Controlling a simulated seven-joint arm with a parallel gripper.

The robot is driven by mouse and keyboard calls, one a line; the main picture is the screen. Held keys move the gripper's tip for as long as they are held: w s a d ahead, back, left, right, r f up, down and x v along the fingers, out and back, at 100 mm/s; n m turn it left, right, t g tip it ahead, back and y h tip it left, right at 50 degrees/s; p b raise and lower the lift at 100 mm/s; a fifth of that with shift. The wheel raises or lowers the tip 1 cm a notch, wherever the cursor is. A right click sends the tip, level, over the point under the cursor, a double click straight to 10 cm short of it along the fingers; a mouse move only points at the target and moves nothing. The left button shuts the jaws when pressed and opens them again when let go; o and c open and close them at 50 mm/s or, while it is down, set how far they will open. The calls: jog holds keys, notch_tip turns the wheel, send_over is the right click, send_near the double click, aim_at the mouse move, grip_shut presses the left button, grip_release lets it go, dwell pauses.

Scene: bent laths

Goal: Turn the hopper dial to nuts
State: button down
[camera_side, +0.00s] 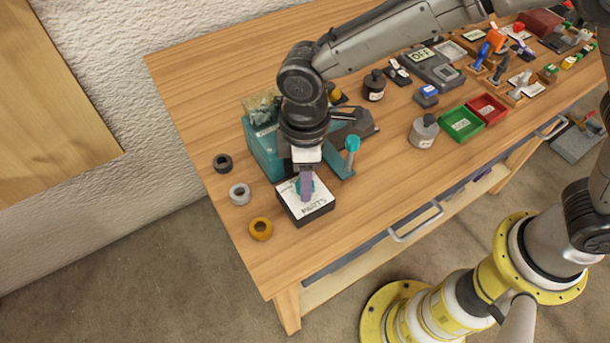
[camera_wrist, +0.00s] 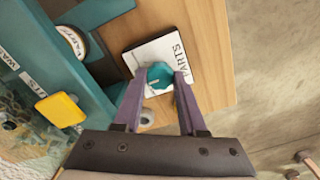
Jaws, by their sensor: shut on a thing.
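The teal hopper (camera_side: 262,150) stands near the table's left end, with clear-looking contents at its top. In the wrist view the hopper (camera_wrist: 88,75) fills the left side, with partly cut-off labels reading "WA" and "TS". A yellow tab (camera_wrist: 60,110) shows beside them. My gripper (camera_side: 306,192) points down in front of the hopper, over a black box with a white "PARTS" card (camera_side: 318,205). In the wrist view its purple fingers (camera_wrist: 163,78) are shut on a teal knob (camera_wrist: 158,76). Whether this knob is the dial, and its setting, I cannot tell.
A teal round-topped post (camera_side: 352,146) stands right of my gripper. Bare table lies between.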

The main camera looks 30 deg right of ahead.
jog(key=shift+r, duration=0.1)
jog(key=shift+c, duration=2.3)
grip_release()
notch_tip(320, 180, up, 14)
